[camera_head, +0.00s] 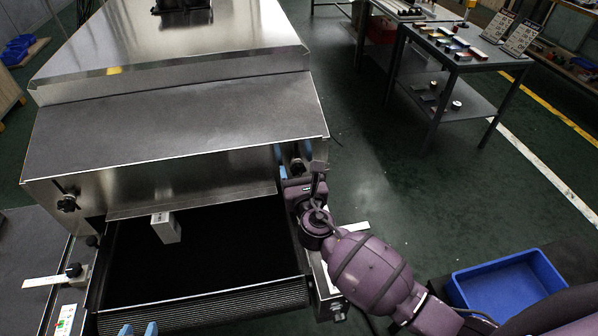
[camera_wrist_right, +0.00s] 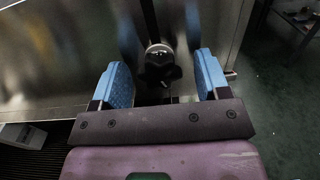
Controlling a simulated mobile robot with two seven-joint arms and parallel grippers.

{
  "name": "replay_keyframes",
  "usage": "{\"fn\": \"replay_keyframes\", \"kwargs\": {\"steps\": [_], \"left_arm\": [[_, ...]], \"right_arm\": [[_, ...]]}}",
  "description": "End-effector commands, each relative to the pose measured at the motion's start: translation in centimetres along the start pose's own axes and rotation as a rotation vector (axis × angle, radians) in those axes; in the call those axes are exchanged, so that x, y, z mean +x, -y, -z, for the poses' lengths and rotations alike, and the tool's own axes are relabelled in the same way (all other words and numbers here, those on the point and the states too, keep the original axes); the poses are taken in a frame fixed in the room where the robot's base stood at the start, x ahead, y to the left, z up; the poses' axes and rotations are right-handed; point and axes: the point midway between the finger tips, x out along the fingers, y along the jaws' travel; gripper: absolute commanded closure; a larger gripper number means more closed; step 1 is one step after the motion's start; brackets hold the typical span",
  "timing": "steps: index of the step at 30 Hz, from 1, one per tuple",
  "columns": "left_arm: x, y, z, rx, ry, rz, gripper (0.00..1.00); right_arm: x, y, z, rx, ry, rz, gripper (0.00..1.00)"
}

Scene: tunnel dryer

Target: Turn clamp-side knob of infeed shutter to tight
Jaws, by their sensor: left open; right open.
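The infeed shutter (camera_head: 190,175) is a steel panel across the front of the dryer, above the dark belt. A black knob (camera_wrist_right: 160,65) sits on its right side, below a dark vertical slot. My right gripper (camera_wrist_right: 162,80) is open, with its blue fingers on either side of this knob; I cannot tell whether they touch it. In the head view, my right gripper (camera_head: 283,160) largely hides the knob. Another black knob (camera_head: 68,203) is on the panel's left side. My left gripper (camera_head: 139,330) shows only blue fingertips at the bottom edge, apart and empty.
A pale box (camera_head: 166,228) stands on the black belt (camera_head: 210,260). A small lever with a black knob (camera_head: 73,270) is at the left frame. A blue bin (camera_head: 507,285) lies at lower right. Tables with small items (camera_head: 460,45) stand farther back; the floor between is clear.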

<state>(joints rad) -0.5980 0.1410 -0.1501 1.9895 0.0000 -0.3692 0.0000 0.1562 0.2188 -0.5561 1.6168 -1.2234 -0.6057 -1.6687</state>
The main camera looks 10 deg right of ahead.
Motion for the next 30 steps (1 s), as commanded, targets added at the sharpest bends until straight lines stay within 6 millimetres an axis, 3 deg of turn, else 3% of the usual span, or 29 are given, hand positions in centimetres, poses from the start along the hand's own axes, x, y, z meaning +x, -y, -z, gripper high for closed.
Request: {"fn": "replay_keyframes", "kwargs": {"steps": [2, 11, 20, 30], "left_arm": [[-0.1, 0.0, -0.1, 0.000, 0.002, 0.000, 0.57], [-0.3, 0.0, -0.4, -0.001, 0.008, 0.001, 0.57], [-0.1, 0.0, -0.6, 0.000, 0.007, 0.001, 0.57], [0.6, -0.1, -1.2, 0.002, 0.004, 0.000, 0.57]], "right_arm": [[0.0, 0.0, 0.0, 0.000, 0.000, 0.000, 0.34], [0.0, 0.0, 0.0, 0.000, 0.000, 0.000, 0.79], [-0.1, 0.0, 0.1, 0.040, 0.000, 0.000, 0.79], [-0.1, -0.1, 0.2, 0.264, -0.001, 0.001, 0.79]]}}
